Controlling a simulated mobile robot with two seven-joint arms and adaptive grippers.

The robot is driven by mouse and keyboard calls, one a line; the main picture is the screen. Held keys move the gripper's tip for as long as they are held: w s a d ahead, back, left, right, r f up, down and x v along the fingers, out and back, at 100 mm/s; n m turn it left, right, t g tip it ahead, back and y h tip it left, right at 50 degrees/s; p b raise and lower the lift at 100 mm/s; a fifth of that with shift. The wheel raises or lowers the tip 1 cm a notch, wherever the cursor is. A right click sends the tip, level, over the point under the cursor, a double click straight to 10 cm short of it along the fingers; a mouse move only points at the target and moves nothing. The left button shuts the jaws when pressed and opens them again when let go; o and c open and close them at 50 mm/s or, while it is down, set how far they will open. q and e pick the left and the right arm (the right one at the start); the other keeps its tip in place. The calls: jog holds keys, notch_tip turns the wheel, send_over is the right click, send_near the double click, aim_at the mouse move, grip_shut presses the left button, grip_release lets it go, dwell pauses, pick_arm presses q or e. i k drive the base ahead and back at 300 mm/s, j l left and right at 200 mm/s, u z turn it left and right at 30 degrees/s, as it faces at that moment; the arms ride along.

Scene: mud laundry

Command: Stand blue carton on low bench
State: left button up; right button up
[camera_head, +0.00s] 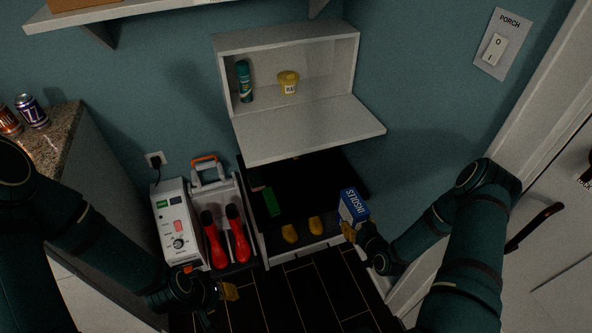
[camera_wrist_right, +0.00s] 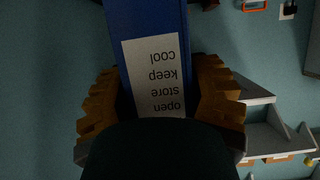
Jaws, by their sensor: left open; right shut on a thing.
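The blue carton (camera_head: 353,208) has a white printed panel and shows over the right front part of the low bench. In the right wrist view the carton (camera_wrist_right: 150,25) lies between both yellow fingers, with a white label facing the camera. My right gripper (camera_head: 350,232) is shut on it. I cannot tell whether the carton's base touches the bench. The low bench (camera_head: 325,180) has a dark top under the open wall cabinet. My left gripper (camera_head: 225,292) is open and empty, low in front of the red shoes, left of the bench.
A green box (camera_head: 271,201) is at the bench's left part. The cabinet's lowered flap (camera_head: 310,130) overhangs the back. A white machine (camera_head: 172,220) and red shoes (camera_head: 212,240) stand left; a door (camera_head: 550,240) is right.

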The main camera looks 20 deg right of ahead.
aim_at(318, 194)
jog(key=i+j, duration=0.1)
jog(key=i, duration=0.75)
